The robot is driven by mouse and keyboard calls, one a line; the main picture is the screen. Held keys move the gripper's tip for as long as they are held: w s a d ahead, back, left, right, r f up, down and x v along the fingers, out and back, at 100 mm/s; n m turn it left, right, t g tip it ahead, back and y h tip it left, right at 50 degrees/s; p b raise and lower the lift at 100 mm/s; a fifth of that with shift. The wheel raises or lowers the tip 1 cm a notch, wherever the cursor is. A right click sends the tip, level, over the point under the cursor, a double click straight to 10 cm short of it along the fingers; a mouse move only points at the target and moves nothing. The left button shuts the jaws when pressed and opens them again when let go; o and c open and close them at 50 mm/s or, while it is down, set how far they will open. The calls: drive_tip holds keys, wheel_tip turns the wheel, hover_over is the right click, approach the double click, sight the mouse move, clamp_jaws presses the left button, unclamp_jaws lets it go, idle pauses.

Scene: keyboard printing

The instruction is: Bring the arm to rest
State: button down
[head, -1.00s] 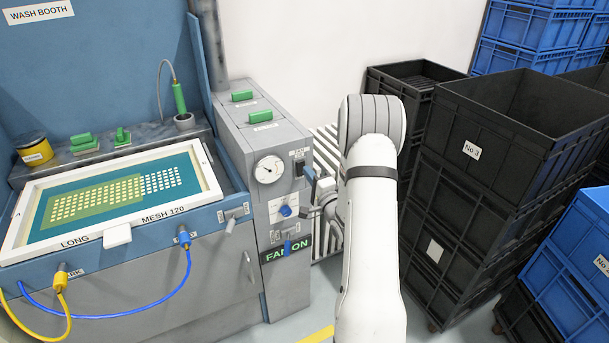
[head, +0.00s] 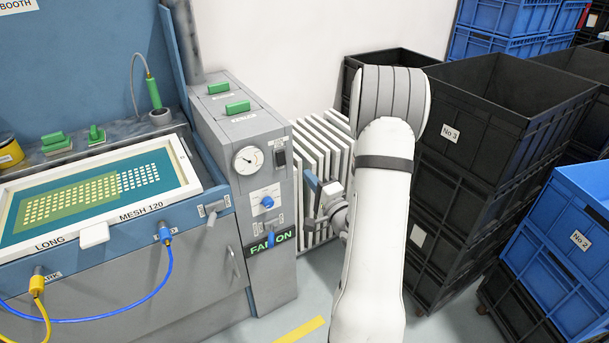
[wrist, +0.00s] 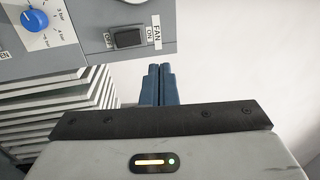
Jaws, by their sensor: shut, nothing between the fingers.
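My white arm (head: 372,230) rises from the bottom of the head view, bends at a grey-banded joint, and its wrist reaches left toward the grey control cabinet (head: 268,185). In the wrist view my gripper (wrist: 160,70) shows as two blue fingers pressed together, with nothing between them. The fingers are in front of a pale wall, beside the fan switch (wrist: 128,38) and the blue knob (wrist: 36,19) on the cabinet. In the head view the gripper end (head: 316,186) is small and partly hidden beside the cabinet's right edge.
A wash booth with a framed screen (head: 98,190) stands at left, with blue and yellow hoses. White slatted panels (head: 322,145) stand behind my wrist. Stacked black crates (head: 480,150) and a blue crate (head: 560,235) fill the right. A yellow floor stripe (head: 300,330) shows below.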

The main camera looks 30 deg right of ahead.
drive_tip(key=shift+w, duration=0.1)
drive_tip(key=a+r+n+g+h, duration=0.3)
drive_tip(key=a+r+n+g, duration=0.1)
drive_tip(key=a+n+g, duration=0.35)
drive_tip(key=s+a+r+n+g, duration=0.1)
drive_tip(key=s+a+n+g, duration=0.2)
drive_tip(key=s, duration=0.4)
drive_tip(key=s+a+r+n+g+y+p, duration=0.1)
drive_tip(key=s+a+r+n+g, duration=0.1)
drive_tip(key=s+a, duration=0.3)
drive_tip(key=s+a+r+n+g+y, duration=0.1)
drive_tip(key=s+a+n+g, duration=0.3)
drive_tip(key=s, duration=0.7)
drive_tip(key=shift+a+r+n+p, duration=0.3)
drive_tip(key=shift+a+r+n, duration=0.1)
drive_tip(key=shift+n, duration=0.05)
drive_tip(key=shift+s+g, duration=0.1)
drive_tip(key=shift+g, duration=0.15)
